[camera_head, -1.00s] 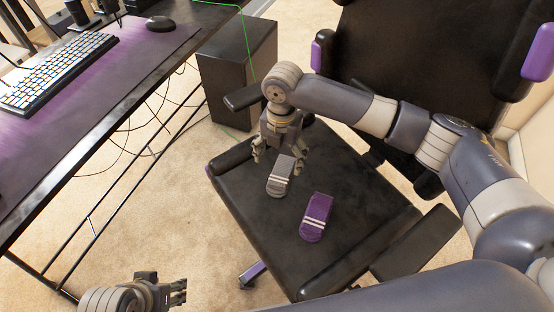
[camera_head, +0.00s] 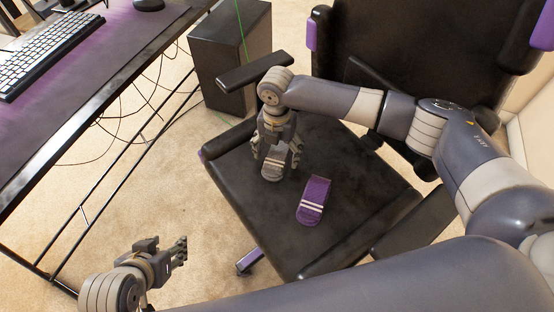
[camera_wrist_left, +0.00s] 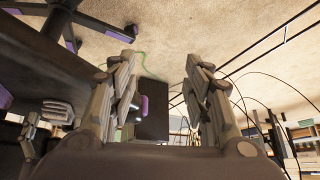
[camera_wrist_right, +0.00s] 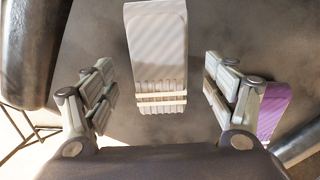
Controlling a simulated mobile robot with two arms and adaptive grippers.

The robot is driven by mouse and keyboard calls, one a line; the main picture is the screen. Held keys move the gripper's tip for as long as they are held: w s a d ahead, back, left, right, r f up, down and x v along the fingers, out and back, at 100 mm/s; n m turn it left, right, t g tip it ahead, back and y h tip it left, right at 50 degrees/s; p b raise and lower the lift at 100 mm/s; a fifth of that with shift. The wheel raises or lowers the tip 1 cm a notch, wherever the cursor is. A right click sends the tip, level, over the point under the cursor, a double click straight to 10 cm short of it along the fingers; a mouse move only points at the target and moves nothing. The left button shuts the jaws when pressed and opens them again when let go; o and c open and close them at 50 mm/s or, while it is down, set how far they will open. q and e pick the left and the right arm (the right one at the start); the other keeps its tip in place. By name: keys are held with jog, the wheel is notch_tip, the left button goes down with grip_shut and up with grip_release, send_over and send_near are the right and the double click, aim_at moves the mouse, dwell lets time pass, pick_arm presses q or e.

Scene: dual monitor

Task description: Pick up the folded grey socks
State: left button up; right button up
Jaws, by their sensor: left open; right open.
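The folded grey socks (camera_head: 272,166) lie on the seat of the black chair, with light stripes near one end. My right gripper (camera_head: 277,160) is open over them, its fingers pointing down on either side. In the right wrist view the grey socks (camera_wrist_right: 157,60) lie between and beyond the open fingers (camera_wrist_right: 158,105), apart from both. My left gripper (camera_head: 182,252) is open and empty, low over the carpet beside the chair. Its open fingers (camera_wrist_left: 165,95) also show in the left wrist view.
Folded purple socks (camera_head: 315,200) lie on the seat (camera_head: 250,215) to the right of the grey ones; they show at the right edge in the right wrist view (camera_wrist_right: 272,112). A chair armrest (camera_head: 255,72) is behind my right gripper. A desk (camera_head: 85,95) stands left, a black computer case (camera_head: 232,55) behind.

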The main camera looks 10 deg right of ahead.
jog(key=shift+f, duration=0.7)
pick_arm(q)
jog(key=shift+w+d+r+t, duration=0.2)
jog(key=shift+w+r+t, duration=0.1)
jog(key=shift+w, duration=0.3)
jog(key=shift+w+d+r+t, duration=0.2)
jog(key=shift+w+r+t, duration=0.1)
jog(key=shift+w, duration=0.25)
pick_arm(e)
jog(key=shift+c, duration=0.5)
jog(key=c, duration=1)
jog(key=shift+c, duration=0.2)
pick_arm(q)
jog(key=shift+s, duration=0.1)
pick_arm(e)
jog(key=shift+r, duration=0.1)
